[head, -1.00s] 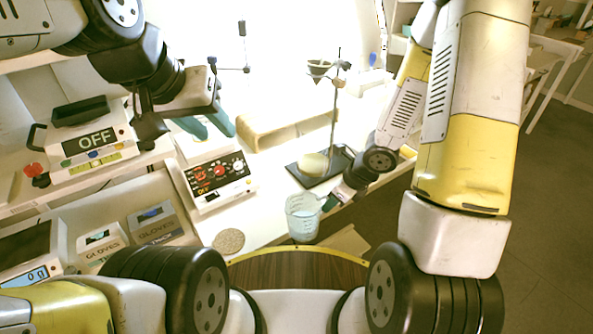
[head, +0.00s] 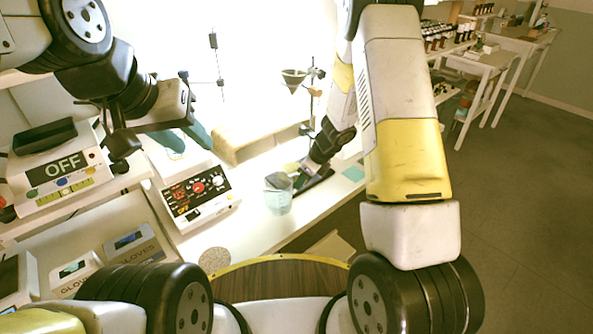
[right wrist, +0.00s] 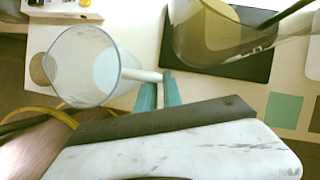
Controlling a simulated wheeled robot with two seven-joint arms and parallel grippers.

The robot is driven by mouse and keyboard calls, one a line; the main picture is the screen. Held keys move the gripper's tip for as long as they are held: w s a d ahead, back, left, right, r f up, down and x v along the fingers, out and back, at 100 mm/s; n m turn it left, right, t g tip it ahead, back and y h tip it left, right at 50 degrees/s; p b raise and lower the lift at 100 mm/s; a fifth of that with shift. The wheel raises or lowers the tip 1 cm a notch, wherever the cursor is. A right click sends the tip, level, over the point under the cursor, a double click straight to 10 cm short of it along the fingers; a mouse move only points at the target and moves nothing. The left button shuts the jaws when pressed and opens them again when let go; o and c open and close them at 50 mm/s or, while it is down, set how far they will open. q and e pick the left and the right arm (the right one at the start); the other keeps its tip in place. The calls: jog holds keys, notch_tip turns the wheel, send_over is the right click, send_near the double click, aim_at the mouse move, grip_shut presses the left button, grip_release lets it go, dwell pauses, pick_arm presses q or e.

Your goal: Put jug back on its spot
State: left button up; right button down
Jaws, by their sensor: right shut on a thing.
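The clear jug (head: 278,200) with pale blue contents is near the table's front edge in the head view. It also shows in the right wrist view (right wrist: 85,66), where I look into its mouth. My right gripper (head: 296,181) is shut on the jug's pale handle, seen between its teal fingers (right wrist: 158,92). Whether the jug touches the table is unclear. A round speckled mat (head: 214,260) lies at the front edge, and a teal square (head: 354,173) lies right of the jug. My left gripper (head: 182,138) is open, its teal fingers apart over the hotplate device.
The red-and-black control device (head: 196,195), glove boxes (head: 135,245) and OFF device (head: 60,165) fill the left. Bare white table lies around the mat.

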jog(key=shift+w+f, duration=0.25)
jog(key=shift+f, duration=0.65)
jog(key=shift+w+f, duration=0.2)
jog(key=shift+f, duration=0.65)
jog(key=shift+f, duration=0.1)
jog(key=c, duration=1.5)
grip_release()
